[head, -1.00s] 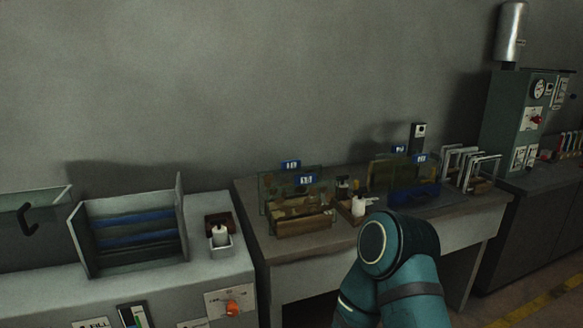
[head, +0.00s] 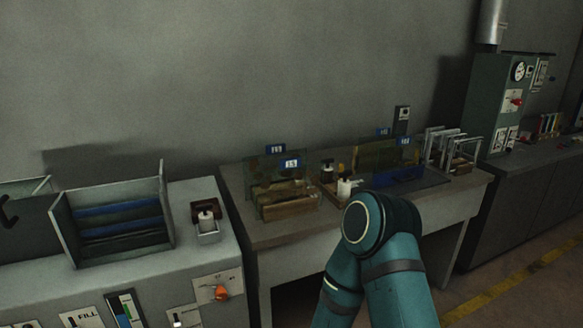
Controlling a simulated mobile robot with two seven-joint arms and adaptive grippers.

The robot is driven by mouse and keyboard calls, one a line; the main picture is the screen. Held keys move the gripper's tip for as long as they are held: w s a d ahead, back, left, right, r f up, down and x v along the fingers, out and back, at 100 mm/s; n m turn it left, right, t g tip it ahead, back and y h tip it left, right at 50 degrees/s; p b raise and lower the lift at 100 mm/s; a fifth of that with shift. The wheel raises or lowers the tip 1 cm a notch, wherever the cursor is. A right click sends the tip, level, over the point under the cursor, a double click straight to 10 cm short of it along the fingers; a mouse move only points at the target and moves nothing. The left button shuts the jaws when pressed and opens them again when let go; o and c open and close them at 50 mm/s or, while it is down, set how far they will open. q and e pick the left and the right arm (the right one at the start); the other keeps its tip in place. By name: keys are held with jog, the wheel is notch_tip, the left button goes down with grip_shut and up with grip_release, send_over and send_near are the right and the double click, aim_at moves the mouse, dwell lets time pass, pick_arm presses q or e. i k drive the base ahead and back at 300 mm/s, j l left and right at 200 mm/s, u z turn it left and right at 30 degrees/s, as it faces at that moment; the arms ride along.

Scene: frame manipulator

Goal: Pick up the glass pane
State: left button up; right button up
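Upright glass panes stand in wooden holders on the table. One pair of panes (head: 270,168) with blue number tags is at the table's left end, in a wooden holder (head: 290,208). Another pair of tagged panes (head: 372,155) stands to the right, above a blue base (head: 398,177). I cannot tell which pane the task names. A teal arm of mine (head: 375,265) rises in front of the table. Neither of my grippers shows in the head view.
The grey-brown table (head: 262,238) carries a small white bottle (head: 344,189) between the pane groups and several metal frames (head: 450,150) at its right. A grey cabinet with a slotted rack (head: 118,220) stands left. A green machine (head: 490,105) is at the right.

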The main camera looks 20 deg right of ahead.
aim_at(293, 180)
jog(key=i+l+u, duration=0.15)
jog(key=l, duration=0.2)
jog(key=i+l+u, duration=0.15)
jog(key=l, duration=0.25)
jog(key=i+l+u, duration=0.2)
jog(key=l, duration=0.2)
jog(key=k+j, duration=0.05)
jog(key=k, duration=0.05)
